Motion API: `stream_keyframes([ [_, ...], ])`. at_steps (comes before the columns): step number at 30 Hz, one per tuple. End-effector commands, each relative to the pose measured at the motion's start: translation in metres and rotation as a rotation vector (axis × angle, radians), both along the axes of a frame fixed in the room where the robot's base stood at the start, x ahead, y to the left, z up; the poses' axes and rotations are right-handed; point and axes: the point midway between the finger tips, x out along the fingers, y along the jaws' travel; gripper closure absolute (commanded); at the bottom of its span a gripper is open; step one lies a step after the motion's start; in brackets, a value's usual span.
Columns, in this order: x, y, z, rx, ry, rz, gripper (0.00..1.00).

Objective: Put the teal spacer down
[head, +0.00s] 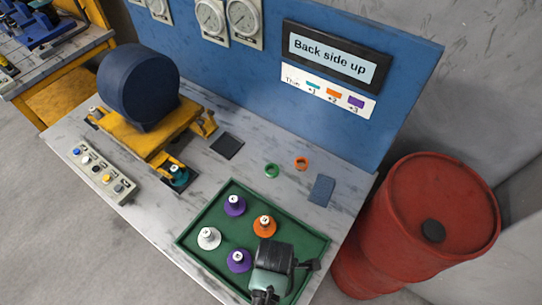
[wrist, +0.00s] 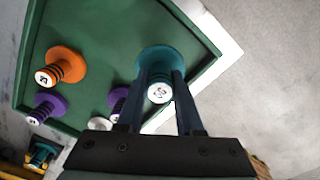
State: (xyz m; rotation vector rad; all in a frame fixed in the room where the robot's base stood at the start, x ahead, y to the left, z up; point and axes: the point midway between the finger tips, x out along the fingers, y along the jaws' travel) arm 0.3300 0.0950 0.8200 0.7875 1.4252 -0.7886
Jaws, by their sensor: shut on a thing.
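My gripper (wrist: 160,80) is shut on a teal spacer (wrist: 162,57) with a white numbered top. In the wrist view the fingers stand on both sides of its neck, over a corner of the green tray (wrist: 22,75). I cannot tell whether its base touches the tray. In the head view my gripper (head: 275,262) is over the near right part of the tray (head: 190,232) and hides the held spacer. The tray also holds an orange spacer (head: 264,227), purple spacers (head: 234,206) (head: 239,261) and a white spacer (head: 208,239).
A green ring (head: 271,170), an orange ring (head: 301,163) and a blue pad (head: 321,190) lie behind the tray. A red barrel (head: 425,215) stands right.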

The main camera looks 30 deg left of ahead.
Motion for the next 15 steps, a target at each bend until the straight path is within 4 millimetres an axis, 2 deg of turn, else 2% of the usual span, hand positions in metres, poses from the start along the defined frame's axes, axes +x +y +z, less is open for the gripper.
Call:
stream_keyframes([
  [9,0.001,0.0,-0.038,0.001,-0.001,-0.002,1.0],
  [15,0.001,0.0,-0.046,0.001,-0.003,-0.002,1.0],
])
